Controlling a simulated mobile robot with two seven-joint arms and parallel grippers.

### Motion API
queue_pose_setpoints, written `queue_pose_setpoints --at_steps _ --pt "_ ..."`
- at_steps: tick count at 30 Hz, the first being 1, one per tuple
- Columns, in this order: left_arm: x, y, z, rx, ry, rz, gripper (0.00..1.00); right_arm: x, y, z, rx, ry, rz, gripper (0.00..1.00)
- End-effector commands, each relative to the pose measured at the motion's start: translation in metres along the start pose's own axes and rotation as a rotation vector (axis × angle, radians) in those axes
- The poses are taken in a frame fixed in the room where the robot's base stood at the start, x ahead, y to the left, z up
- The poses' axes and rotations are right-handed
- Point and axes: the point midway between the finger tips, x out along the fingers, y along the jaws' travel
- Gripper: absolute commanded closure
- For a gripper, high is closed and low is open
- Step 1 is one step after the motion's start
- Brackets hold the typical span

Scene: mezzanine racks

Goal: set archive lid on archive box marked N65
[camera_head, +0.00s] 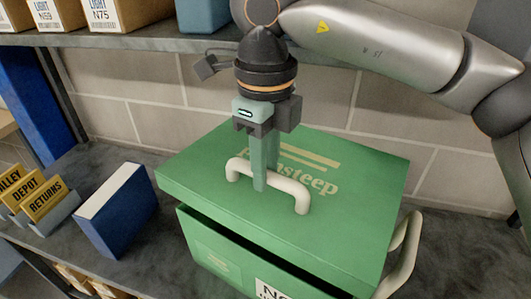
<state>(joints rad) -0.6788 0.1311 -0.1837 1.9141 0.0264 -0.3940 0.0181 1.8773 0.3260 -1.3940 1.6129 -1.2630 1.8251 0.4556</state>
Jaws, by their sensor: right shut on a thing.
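The archive lid (205,172) is green, with pale lettering and a cream bar handle (282,188) on top. My right gripper (262,185) comes down from above and is shut on the handle. The green archive box (215,250) is under the lid, with a dark gap showing between its front rim and the lid. The lid looks slightly askew to the box. A white label at the bottom edge starts with N; the rest is cut off. A cream side handle (403,255) shows at the right. My left gripper is out of view.
A blue binder or book (115,210) stands left of the box on the grey shelf (95,160). Yellow-black signs (45,200) stand farther left. An upper shelf (150,43) holds cartons (110,14) and a blue container (203,14). A block wall is behind.

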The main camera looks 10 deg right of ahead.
Motion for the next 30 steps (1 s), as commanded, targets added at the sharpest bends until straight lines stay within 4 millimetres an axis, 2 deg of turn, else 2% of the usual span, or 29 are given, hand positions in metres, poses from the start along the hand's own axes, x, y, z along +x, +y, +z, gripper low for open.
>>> queue_pose_setpoints --at_steps 8,23,30 --pt "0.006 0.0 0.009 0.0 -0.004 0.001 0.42 0.013 0.0 0.0 0.001 0.0 0.0 1.0" --pt "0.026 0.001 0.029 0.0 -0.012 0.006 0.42 0.053 0.0 0.0 0.002 -0.001 0.0 1.0" --pt "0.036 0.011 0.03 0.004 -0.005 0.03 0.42 0.072 0.0 0.0 0.002 -0.001 0.0 1.0"
